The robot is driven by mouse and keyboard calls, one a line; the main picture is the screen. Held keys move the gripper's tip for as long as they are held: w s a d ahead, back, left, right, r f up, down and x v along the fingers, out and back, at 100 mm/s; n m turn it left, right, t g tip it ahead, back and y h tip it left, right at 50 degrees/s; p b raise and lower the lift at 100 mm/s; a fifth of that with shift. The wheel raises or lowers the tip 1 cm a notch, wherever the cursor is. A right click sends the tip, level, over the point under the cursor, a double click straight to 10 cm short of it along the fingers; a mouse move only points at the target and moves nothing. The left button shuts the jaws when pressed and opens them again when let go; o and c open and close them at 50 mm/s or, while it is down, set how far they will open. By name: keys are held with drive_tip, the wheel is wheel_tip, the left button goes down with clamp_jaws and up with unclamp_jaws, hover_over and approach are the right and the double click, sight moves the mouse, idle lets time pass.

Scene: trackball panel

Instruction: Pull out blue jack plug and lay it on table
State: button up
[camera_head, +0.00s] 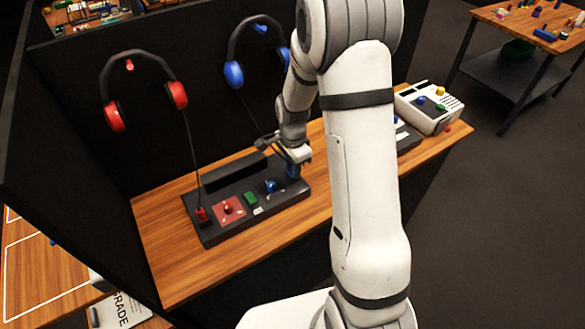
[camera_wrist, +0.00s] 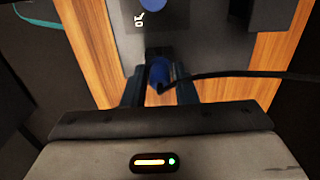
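The blue jack plug (camera_wrist: 158,72) stands at the edge of the dark panel, with a black cable running from it to the right in the wrist view. In the head view its blue part (camera_head: 293,171) shows just under my gripper (camera_head: 297,157), at the panel's right end. In the wrist view my gripper (camera_wrist: 159,92) has its two fingers apart, one on each side of the plug, with a gap visible on both sides. The plug's lower end is hidden. The wooden table (camera_head: 160,262) carries the black panel (camera_head: 215,232).
The panel holds a red plug (camera_head: 202,214), a red trackball (camera_head: 227,208), a green button (camera_head: 250,198) and a blue trackball (camera_head: 271,186). Red headphones (camera_head: 175,95) and blue headphones (camera_head: 234,74) hang behind. A white box (camera_head: 428,108) stands at right. Front table strip is clear.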

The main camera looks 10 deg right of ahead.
clamp_jaws()
drive_tip(key=shift+r+p, duration=1.9)
drive_tip(key=shift+r, duration=1.15)
